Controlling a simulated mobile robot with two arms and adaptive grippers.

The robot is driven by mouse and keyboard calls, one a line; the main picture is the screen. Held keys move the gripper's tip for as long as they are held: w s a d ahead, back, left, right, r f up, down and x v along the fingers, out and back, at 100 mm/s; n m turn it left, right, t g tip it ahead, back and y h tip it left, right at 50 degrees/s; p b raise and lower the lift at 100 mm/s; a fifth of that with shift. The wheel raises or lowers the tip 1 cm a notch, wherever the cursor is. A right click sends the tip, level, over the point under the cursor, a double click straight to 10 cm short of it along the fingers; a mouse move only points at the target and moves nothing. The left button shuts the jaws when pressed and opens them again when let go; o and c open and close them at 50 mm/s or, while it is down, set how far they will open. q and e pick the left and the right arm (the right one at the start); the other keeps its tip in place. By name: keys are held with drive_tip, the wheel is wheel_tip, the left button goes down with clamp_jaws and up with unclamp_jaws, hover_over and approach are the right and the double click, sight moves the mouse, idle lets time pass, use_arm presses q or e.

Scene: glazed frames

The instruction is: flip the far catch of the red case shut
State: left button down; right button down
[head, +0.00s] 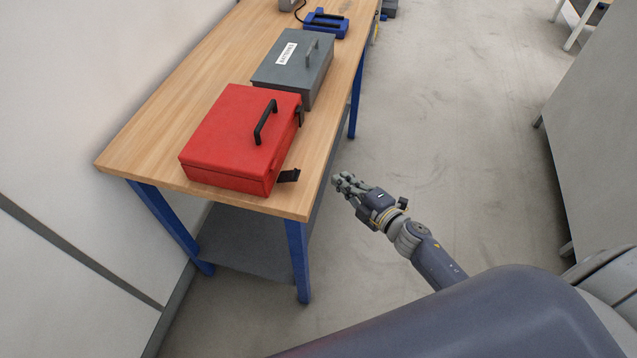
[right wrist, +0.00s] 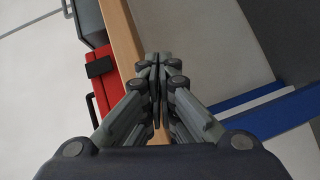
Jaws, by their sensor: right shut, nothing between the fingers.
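The red case (head: 232,132) lies closed on the wooden workbench, with a black handle (head: 265,122) on its lid. Its far catch (head: 300,116) is a small dark piece at the far end of the right side; it seems to hang close to that side, but its exact angle is hard to tell. The near catch (head: 289,175) sticks outward from the near end. The right wrist view shows part of the red case (right wrist: 104,90) and a black catch (right wrist: 100,67) at left. My right gripper (head: 343,181) is shut and empty, right of the bench edge, apart from the case. My left gripper is out of view.
The wooden workbench (head: 160,130) has blue legs and a lower shelf. A grey case (head: 290,68) with a label stands just beyond the red one, and a blue item (head: 325,23) lies farther back. The floor (head: 430,110) right of the bench is clear up to a grey cabinet (head: 590,120).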

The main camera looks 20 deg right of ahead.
drive_tip(key=s+a+r+n+g+y, duration=0.15)
drive_tip(key=a+r+n+y, duration=0.25)
drive_tip(key=r+n, duration=0.4)
drive_tip(key=a+r+n+g+y, duration=0.2)
drive_tip(key=a+r+n+y, duration=0.2)
drive_tip(key=r+n, duration=0.4)
drive_tip(key=s+d+n+g+h, duration=0.4)
drive_tip(key=s+n+g+h, duration=0.1)
drive_tip(key=n, duration=0.7)
drive_tip(key=shift+s+d+f+g, duration=0.3)
drive_tip(key=shift+d+g, duration=0.1)
drive_tip(key=shift+g, duration=0.45)
drive_tip(key=shift+a, duration=0.1)
